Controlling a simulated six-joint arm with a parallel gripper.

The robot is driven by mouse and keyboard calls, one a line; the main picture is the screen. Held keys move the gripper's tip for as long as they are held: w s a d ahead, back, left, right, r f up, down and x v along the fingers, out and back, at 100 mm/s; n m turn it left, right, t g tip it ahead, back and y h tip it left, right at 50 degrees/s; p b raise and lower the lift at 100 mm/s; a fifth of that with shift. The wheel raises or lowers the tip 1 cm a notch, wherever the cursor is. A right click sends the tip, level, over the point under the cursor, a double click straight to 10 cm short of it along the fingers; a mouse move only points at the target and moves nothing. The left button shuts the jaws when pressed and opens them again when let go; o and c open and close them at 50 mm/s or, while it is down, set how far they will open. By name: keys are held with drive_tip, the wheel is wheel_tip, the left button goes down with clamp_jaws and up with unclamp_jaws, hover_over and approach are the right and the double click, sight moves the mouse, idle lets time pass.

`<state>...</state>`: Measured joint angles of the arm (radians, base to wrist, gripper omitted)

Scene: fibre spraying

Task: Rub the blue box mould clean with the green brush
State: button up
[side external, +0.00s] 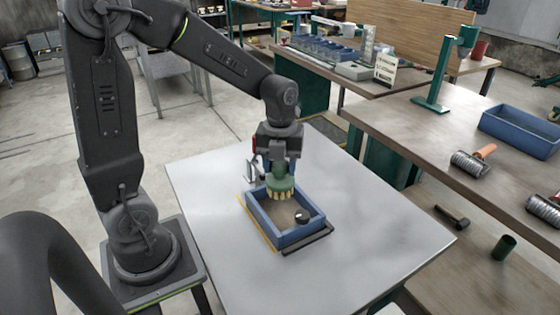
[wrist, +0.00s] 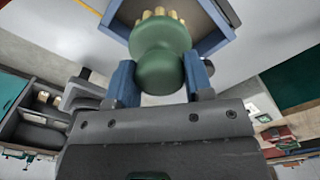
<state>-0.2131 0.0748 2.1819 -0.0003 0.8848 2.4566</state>
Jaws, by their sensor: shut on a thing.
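The blue box mould (side external: 285,236) lies on the grey table, open side up, with a brownish floor inside. It also shows in the wrist view, where its blue wall (wrist: 213,42) is partly hidden behind the brush. The green brush (side external: 281,183) has pale yellow bristles pointing down at the mould's far left corner. My gripper (side external: 277,170) is shut on the brush's green handle. In the wrist view my gripper's blue fingers (wrist: 158,84) stand on both sides of the green brush (wrist: 160,45). I cannot tell whether the bristles touch the mould.
A small dark round knob (side external: 302,215) shows inside the mould. A dark strip (side external: 308,245) and a yellow strip (side external: 262,225) lie along its edges. The grey table (side external: 215,220) is otherwise mostly clear. A wooden bench at right holds a blue bin (side external: 522,130) and rollers (side external: 470,162).

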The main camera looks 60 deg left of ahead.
sight(282, 181)
drive_tip(key=shift+f, duration=3.45)
drive_tip(key=shift+d+r, duration=0.45)
drive_tip(key=shift+d, duration=0.15)
drive_tip(key=shift+c, duration=0.2)
drive_tip(key=shift+d+f, duration=0.15)
drive_tip(key=shift+d, duration=0.4)
drive_tip(key=shift+d+f, duration=0.15)
drive_tip(key=shift+d, duration=0.4)
drive_tip(key=shift+a, duration=1.6)
drive_tip(key=shift+a+r, duration=0.1)
drive_tip(key=shift+r, duration=4)
drive_tip(key=shift+f, duration=0.2)
